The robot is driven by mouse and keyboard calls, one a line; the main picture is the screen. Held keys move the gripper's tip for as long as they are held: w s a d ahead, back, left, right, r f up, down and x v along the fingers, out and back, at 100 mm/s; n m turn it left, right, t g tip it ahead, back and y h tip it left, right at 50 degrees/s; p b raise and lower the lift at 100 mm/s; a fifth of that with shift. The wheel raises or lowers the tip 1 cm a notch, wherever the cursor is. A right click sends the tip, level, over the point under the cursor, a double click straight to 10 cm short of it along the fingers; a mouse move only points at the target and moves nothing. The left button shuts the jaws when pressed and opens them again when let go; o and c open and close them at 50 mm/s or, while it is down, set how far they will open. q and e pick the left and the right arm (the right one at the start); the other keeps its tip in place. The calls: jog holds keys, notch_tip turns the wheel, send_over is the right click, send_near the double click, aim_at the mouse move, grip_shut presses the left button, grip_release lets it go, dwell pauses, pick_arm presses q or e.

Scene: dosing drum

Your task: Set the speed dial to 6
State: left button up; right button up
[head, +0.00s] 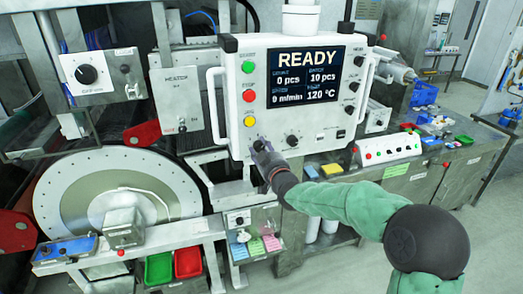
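The white control panel (237,117) hangs in the middle of the head view. Its screen (305,75) reads READY, 0 pcs, 10 pcs, 0 m/min and 120 °C. Two black dials sit along its lower part. The left one (259,144) is partly covered by my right gripper (262,152); the other dial (292,140) is free. The labels are too small to read, so I cannot tell which is the speed dial. My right gripper's fingertips are at the left dial; whether they are closed on it cannot be made out. My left gripper is not in view.
Green (249,69), red (249,97) and yellow (250,121) buttons line the panel's left side. A large round drum (85,180) stands at lower left. Green (159,267) and red (188,262) bins lie below. A small white button box (390,149) stands right of the panel.

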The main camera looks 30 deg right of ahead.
jog(key=c, duration=0.5)
jog(key=shift+r, duration=0.1)
